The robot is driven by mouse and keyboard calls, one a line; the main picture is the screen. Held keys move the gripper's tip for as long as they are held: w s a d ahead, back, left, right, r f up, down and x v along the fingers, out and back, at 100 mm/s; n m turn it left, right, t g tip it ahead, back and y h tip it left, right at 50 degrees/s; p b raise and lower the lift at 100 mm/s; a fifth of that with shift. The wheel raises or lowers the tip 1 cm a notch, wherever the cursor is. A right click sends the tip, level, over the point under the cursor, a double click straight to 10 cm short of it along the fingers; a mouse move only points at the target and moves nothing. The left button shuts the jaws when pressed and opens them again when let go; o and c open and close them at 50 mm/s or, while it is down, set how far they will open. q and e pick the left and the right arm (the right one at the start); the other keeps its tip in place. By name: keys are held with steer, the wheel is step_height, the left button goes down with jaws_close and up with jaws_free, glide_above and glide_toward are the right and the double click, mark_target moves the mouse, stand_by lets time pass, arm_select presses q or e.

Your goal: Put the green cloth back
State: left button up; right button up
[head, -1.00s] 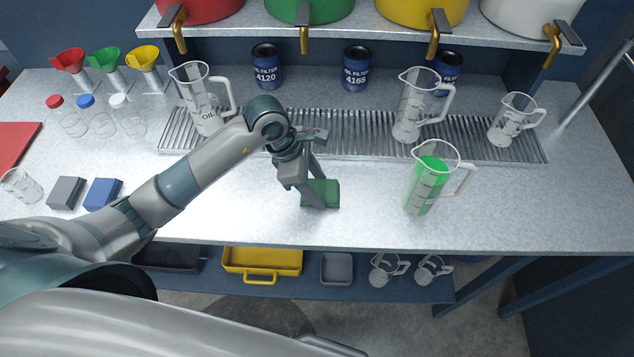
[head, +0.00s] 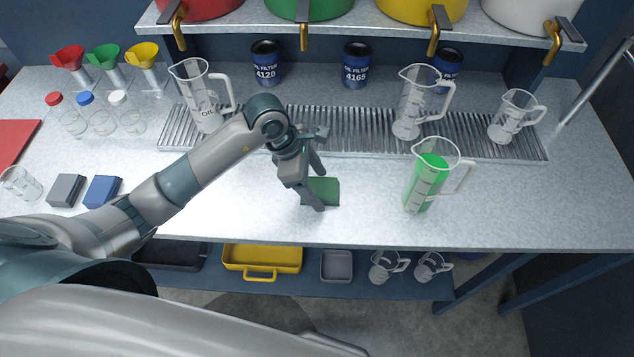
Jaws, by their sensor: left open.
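The green cloth (head: 326,190) is a small folded-looking block or sheet on the workbench, in front of the metal drain grate. My left gripper (head: 320,190) is over it, pointing down, with its jaws open. One finger hides the cloth's left part, and I cannot tell whether the fingers touch it. A grey cloth (head: 66,190) and a blue cloth (head: 102,191) lie side by side at the left of the bench. My right gripper is not in view.
A jug of green liquid (head: 427,185) stands right of the gripper. An oil jug (head: 203,100) and two more clear jugs stand on the grate (head: 350,135). A small beaker (head: 20,184) is at far left. Bench space between the blue cloth and the gripper is partly under my arm.

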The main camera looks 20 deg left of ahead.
arm_select(q)
steer(key=shift+a+r, duration=0.1)
steer(key=shift+r, duration=0.15)
steer(key=b+v, duration=0.4)
steer(key=v, duration=0.7)
steer(key=shift+r, duration=0.3)
steer(key=shift+s+a, duration=0.1)
steer(key=shift+s+f, duration=0.1)
